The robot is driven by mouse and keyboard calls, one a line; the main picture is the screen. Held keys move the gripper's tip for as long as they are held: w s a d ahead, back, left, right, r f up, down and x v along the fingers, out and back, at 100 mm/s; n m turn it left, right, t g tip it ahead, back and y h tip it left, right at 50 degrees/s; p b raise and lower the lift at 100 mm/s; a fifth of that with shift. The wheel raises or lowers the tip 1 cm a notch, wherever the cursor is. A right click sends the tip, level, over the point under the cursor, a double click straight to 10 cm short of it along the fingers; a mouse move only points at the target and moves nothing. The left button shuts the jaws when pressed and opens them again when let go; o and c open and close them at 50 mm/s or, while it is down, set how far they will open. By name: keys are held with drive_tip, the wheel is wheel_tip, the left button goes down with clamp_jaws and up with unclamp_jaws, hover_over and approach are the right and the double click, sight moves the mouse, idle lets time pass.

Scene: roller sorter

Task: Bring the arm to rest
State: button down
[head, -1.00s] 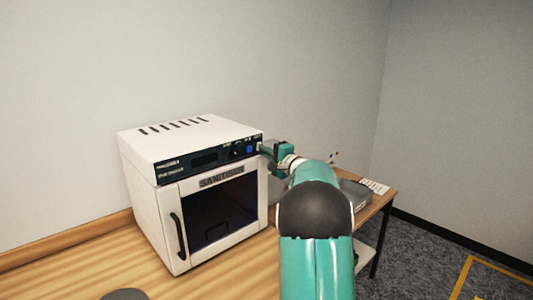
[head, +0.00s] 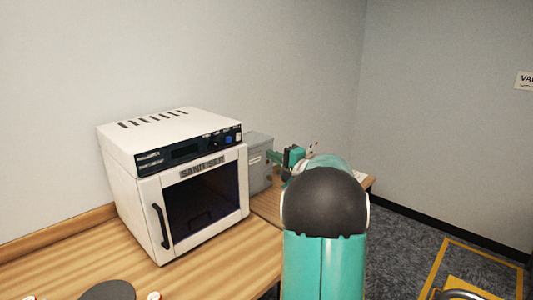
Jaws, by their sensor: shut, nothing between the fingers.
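My gripper (head: 272,157) shows small beyond my teal arm, to the right of the sanitiser. It is shut with nothing in it. It is in front of a grey box and apart from the sanitiser's control panel. My arm's dark joint and teal link fill the lower middle of the head view and hide part of the bench behind them.
A white sanitiser (head: 180,130) with a shut door stands on the wooden bench (head: 100,262). A grey box (head: 259,165) stands behind it on the right. A yellow floor line (head: 480,249) crosses the carpet at right. A dark round thing (head: 108,291) lies in front.

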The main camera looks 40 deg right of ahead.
drive_tip(key=shift+s, duration=0.1)
idle(0.5)
